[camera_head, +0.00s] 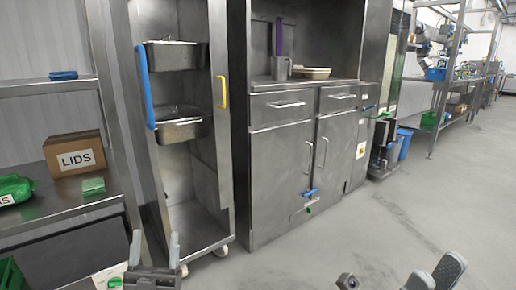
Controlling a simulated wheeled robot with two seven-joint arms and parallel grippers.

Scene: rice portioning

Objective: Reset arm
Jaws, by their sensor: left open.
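My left gripper (154,248) is at the bottom left of the head view, in front of the open steel cabinet. Its two grey fingers point up and stand apart, with nothing between them. My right gripper (436,272) is at the bottom right, over the grey floor. Only its dark finger parts show, cut off by the lower edge, and I see no object at them. How far its jaws are apart is unclear.
A tall steel cabinet (206,185) with a blue-handled open door holds metal pans (176,54). A steel counter unit (282,160) stands beside it. A shelf at left carries a LIDS box (76,152). The floor (400,210) at right is free.

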